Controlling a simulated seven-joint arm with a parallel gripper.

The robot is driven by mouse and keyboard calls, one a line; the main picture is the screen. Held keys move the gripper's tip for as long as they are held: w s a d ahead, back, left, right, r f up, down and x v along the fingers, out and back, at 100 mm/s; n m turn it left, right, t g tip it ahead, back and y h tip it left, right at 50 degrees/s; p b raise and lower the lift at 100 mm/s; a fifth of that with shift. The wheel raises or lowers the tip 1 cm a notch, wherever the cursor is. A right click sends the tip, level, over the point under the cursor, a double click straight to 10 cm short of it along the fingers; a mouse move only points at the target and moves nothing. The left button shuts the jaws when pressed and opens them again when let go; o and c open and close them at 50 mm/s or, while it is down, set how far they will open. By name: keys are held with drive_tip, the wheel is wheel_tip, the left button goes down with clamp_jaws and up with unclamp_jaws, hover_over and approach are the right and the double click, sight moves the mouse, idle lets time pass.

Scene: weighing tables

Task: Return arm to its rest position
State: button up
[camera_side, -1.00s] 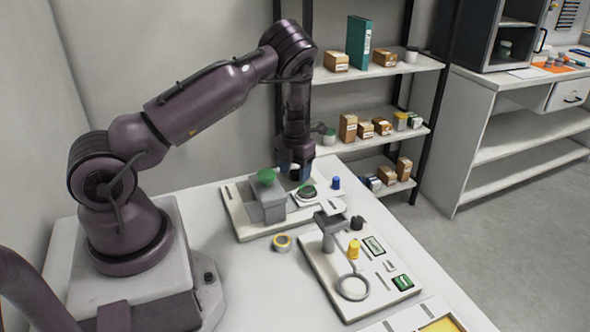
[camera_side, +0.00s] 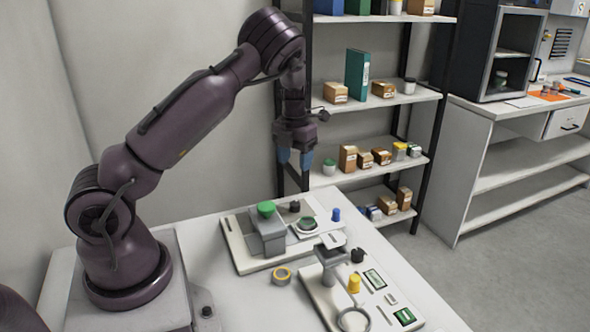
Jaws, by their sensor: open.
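My gripper (camera_side: 294,160) hangs with its blue fingertips pointing down, above the back edge of the table (camera_side: 222,286). It is open, and nothing shows between the fingers. It is well clear of the things below it. Under it stands a white board (camera_side: 240,258) with a grey block (camera_side: 268,236) topped by a green knob (camera_side: 266,208), a round green-topped dish (camera_side: 307,224) and a small black piece (camera_side: 295,206). My arm is raised and bent at the elbow.
A second board (camera_side: 383,299) with a yellow cylinder (camera_side: 353,284) lies to the front right. A yellow-and-grey tape roll (camera_side: 281,276) is between the boards. A blue cylinder (camera_side: 336,214) stands behind. Shelves (camera_side: 395,97) with boxes rise close behind my gripper.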

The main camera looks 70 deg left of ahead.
idle(0.3)
drive_tip(key=w+a+r+n+t+y, duration=0.3)
drive_tip(key=w+r+n+t+y, duration=0.3)
drive_tip(key=n, duration=0.5)
drive_tip(key=s+d+r+n, duration=0.2)
drive_tip(key=s+r+n, duration=0.1)
drive_tip(key=n, duration=0.5)
drive_tip(key=s+d+r+n+h, duration=0.2)
drive_tip(key=s+d+r+n, duration=0.1)
drive_tip(key=s+d, duration=0.4)
drive_tip(key=s+d+r+n+h, duration=0.2)
drive_tip(key=s+d+r+n, duration=0.2)
drive_tip(key=s+d, duration=0.3)
drive_tip(key=s+d+r+n+h, duration=0.2)
drive_tip(key=s+d, duration=0.5)
drive_tip(key=d, duration=0.5)
drive_tip(key=shift+r+n, duration=0.8)
drive_tip(key=shift+n, duration=0.1)
